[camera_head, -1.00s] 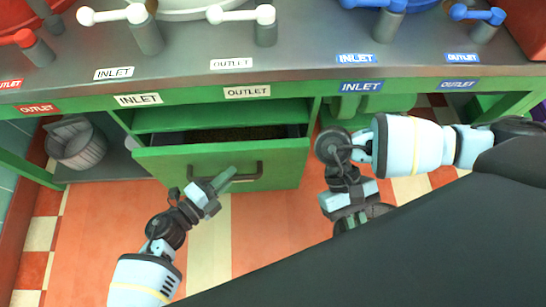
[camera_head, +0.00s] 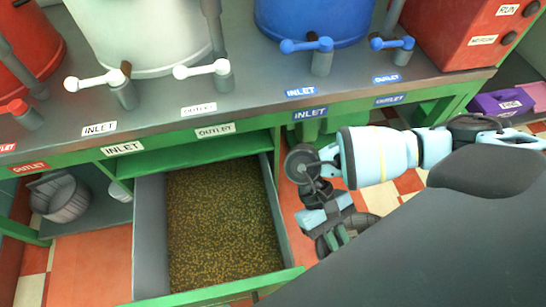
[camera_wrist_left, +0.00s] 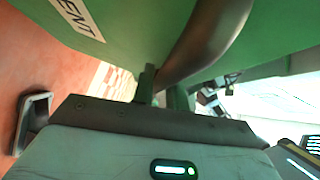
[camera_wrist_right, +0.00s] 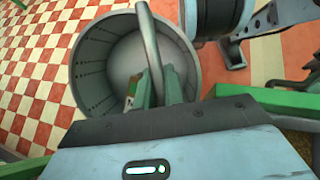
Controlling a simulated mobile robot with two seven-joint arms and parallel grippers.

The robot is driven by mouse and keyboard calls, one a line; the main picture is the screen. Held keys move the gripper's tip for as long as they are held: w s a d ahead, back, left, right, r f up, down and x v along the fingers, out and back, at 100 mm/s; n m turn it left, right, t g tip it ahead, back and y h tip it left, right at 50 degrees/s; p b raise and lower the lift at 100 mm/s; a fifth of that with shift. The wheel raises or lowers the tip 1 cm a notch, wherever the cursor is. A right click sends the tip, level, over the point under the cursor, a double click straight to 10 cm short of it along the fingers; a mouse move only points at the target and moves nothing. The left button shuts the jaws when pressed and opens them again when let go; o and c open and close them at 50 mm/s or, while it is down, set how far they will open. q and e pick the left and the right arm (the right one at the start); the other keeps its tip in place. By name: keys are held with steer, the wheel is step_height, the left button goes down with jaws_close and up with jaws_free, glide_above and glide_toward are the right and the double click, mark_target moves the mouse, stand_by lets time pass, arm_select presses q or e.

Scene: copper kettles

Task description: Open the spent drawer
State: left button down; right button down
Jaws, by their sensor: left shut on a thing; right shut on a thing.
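The spent drawer (camera_head: 225,225) is pulled far out under the counter and holds a bed of brown-green grain. Its green front (camera_head: 215,292) is at the bottom edge of the head view. In the left wrist view the green front carries a label ending in "ENT" (camera_wrist_left: 78,14). My left gripper (camera_wrist_left: 165,88) is shut on the drawer's dark bar handle (camera_wrist_left: 205,40); it is outside the head view. My right gripper (camera_wrist_right: 155,88) is shut on the bail handle (camera_wrist_right: 150,40) of a grey perforated bucket (camera_wrist_right: 95,65). In the head view my right gripper (camera_head: 335,238) is right of the drawer.
The counter (camera_head: 250,95) bears a white kettle (camera_head: 140,35), a blue kettle (camera_head: 315,18), a red box (camera_head: 470,30) and several valve levers. A grey tub (camera_head: 62,198) stands on a lower shelf at left. Checkered floor shows right of the drawer.

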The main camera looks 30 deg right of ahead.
arm_select(q)
steer(key=shift+s+a, duration=0.3)
steer(key=shift+s, duration=0.35)
arm_select(e)
steer(key=shift+s+a, duration=0.15)
steer(key=shift+s, duration=0.3)
arm_select(q)
steer(key=c, duration=1.4)
jaws_free()
